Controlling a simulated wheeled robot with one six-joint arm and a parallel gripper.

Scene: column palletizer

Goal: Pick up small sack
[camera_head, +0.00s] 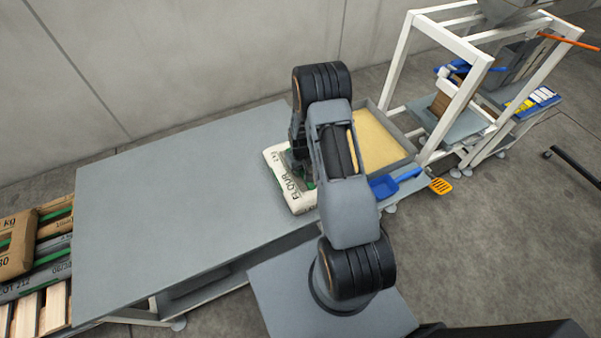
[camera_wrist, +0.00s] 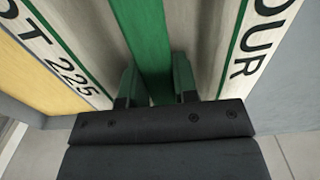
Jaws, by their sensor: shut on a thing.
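The small sack (camera_head: 292,190) is white with dark "FLOUR" lettering and green stripes. In the head view it is at the right end of the grey table, partly hidden by my arm. In the wrist view the sack (camera_wrist: 208,40) fills most of the picture, with a green band down its middle. My gripper (camera_wrist: 157,85) is shut on the sack, its two fingers on either side of the green band. In the head view the fingers are mostly hidden behind my arm. I cannot tell whether the sack touches the table.
The grey table (camera_head: 170,210) is clear left of the sack. A white frame (camera_head: 408,70) stands at the back right. A pallet with brown sacks (camera_head: 18,243) is at the left edge.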

